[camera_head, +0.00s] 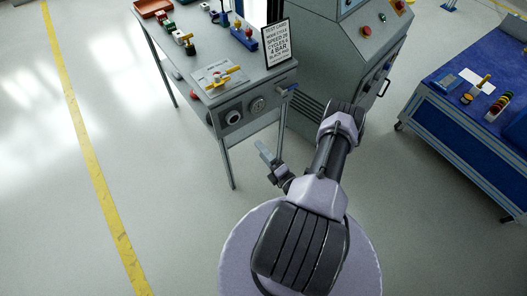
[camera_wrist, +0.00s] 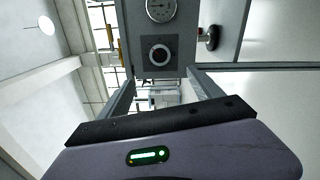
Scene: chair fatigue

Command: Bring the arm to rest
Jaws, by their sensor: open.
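My arm extends from my round base up and back over the floor. My gripper (camera_head: 268,164) is folded to the left of the arm, in front of the grey workbench (camera_head: 237,131) and apart from it. It is open, and I see nothing held in it.
The workbench carries small tools, a test card sign (camera_head: 276,43) and a plate with a yellow handle (camera_head: 224,76). A grey machine cabinet (camera_head: 353,45) stands right behind the arm. A blue cart (camera_head: 463,128) is at the right. Floor is clear left, by a yellow line (camera_head: 91,165).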

